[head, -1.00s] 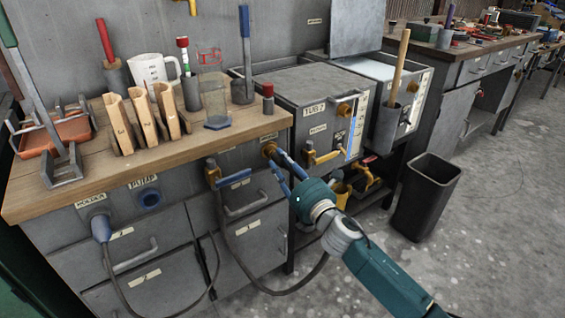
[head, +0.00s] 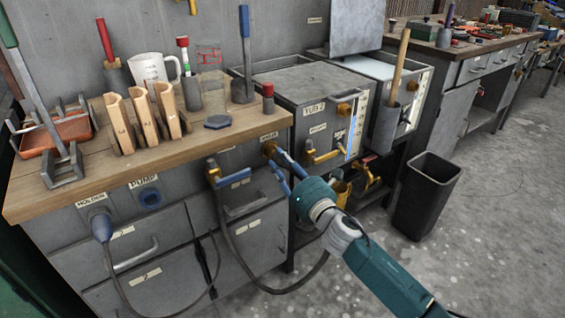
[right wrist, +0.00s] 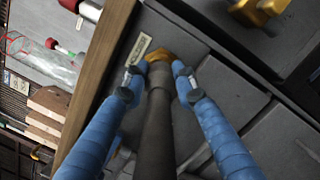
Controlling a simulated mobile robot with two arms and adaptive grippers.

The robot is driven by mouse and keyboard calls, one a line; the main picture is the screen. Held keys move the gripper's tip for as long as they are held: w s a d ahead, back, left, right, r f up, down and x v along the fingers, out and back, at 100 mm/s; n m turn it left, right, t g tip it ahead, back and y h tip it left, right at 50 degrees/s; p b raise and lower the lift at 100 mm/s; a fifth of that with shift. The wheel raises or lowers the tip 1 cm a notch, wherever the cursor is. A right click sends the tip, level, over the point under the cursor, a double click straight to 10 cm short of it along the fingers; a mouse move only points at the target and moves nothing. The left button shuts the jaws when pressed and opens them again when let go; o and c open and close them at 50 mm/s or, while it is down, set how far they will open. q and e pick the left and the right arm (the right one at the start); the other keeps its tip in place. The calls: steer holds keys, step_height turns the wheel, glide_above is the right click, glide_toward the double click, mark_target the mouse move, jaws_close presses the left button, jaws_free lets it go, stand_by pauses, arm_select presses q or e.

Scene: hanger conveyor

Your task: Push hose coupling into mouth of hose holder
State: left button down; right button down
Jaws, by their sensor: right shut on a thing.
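A brass fitting (head: 268,150) sits on the cabinet front below the bench edge, under a small label; it also shows in the right wrist view (right wrist: 159,57). My right gripper (head: 276,168) is at this fitting, with its blue fingers pointing at the panel. In the right wrist view, the fingers (right wrist: 158,80) close around a dark hose coupling (right wrist: 158,112), whose far end meets the brass fitting. How deep it sits I cannot tell. A port marked HOLDER (head: 98,212) at the left has a blue-grey plug (head: 102,229) with a hose in it. My left gripper is not in view.
A blue-handled brass valve (head: 232,178) stands left of my right gripper, with a dark hose (head: 238,262) hanging below. A PUMP port (head: 150,198) is further left. The TUB 2 tank's brass tap (head: 325,155) is close on the right. A black bin (head: 425,195) stands on the floor.

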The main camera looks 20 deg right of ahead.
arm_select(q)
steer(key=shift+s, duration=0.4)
arm_select(e)
steer(key=shift+w+a+r, duration=0.1)
steer(key=shift+w+a, duration=0.05)
steer(key=shift+w, duration=0.2)
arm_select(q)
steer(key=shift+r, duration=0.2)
arm_select(e)
steer(key=shift+w, duration=0.2)
steer(key=c, duration=1.6)
jaws_free()
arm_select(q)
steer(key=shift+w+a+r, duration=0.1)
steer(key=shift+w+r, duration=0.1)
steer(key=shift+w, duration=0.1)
